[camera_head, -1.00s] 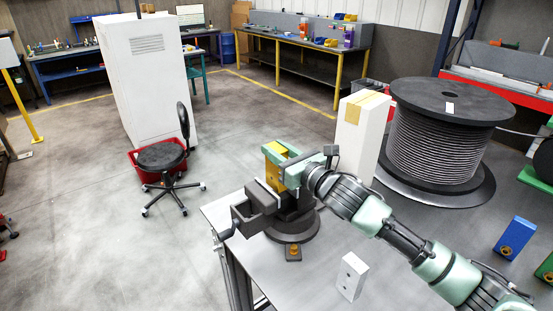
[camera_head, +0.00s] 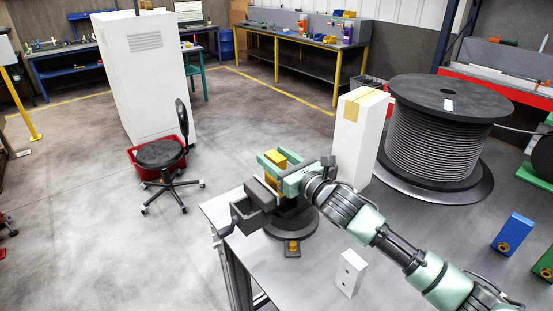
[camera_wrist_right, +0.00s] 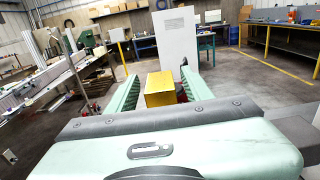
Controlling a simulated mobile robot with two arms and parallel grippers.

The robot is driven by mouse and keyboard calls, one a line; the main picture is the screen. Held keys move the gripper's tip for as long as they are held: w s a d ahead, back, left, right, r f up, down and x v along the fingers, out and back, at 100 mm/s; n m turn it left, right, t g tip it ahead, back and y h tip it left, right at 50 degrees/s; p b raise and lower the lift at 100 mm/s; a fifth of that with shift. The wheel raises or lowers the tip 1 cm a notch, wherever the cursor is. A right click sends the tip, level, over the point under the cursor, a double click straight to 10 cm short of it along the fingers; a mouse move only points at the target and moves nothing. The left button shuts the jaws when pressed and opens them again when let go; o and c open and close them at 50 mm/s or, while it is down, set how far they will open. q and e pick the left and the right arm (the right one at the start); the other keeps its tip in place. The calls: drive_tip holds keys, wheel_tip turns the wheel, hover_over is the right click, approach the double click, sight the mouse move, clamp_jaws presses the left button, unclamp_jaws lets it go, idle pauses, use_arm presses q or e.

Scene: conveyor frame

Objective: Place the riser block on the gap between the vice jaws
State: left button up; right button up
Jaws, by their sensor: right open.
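The yellow riser block (camera_head: 276,157) is at the top of the dark bench vice (camera_head: 258,196), by its jaws. Its lower part is largely hidden behind my right gripper, so its exact seat on the jaw gap cannot be told. My right gripper (camera_head: 275,169) is open, with one green finger on each side of the block. In the right wrist view the block (camera_wrist_right: 165,90) lies between the two spread fingers (camera_wrist_right: 161,92), with a visible gap to each. My left gripper is not in view.
The vice stands near the corner of the grey table (camera_head: 315,262). A white block with holes (camera_head: 350,273) stands in front. A tall white box (camera_head: 357,140) and a large cable reel (camera_head: 435,140) are behind my right arm. A blue block (camera_head: 513,234) is at right.

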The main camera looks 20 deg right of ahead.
drive_tip(key=shift+r, duration=0.2)
drive_tip(key=b+v, duration=0.4)
drive_tip(key=v, duration=0.8)
